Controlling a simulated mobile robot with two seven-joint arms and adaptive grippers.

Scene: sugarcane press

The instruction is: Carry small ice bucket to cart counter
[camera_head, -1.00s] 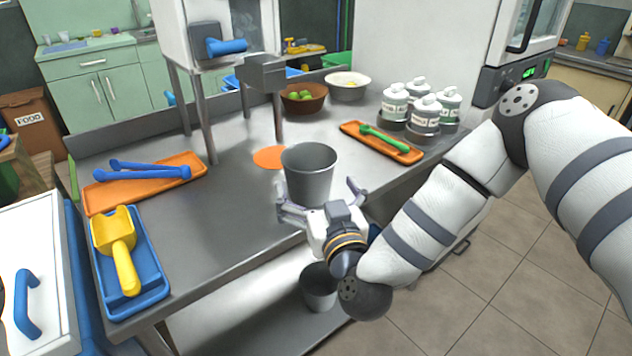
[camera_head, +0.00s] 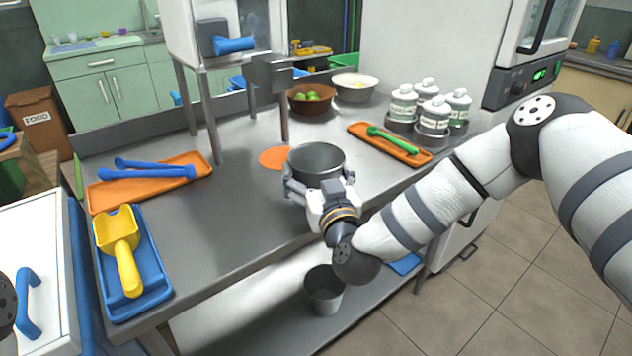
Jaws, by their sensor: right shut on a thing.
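A small grey metal bucket (camera_head: 316,161) is at the front part of the steel cart counter (camera_head: 235,225), just right of an orange disc (camera_head: 275,157). My right gripper (camera_head: 320,188) is shut on this bucket, with fingers at its left and right sides. The gripper and wrist hide the bucket's lower part, so I cannot tell whether its base touches the counter. My left gripper is not in view.
Another grey bucket (camera_head: 323,288) stands on the lower shelf. Orange trays with tongs (camera_head: 150,180), a blue tray with a yellow scoop (camera_head: 120,250), bowls (camera_head: 312,98) and several bottles (camera_head: 433,112) occupy the counter. Its middle front is clear.

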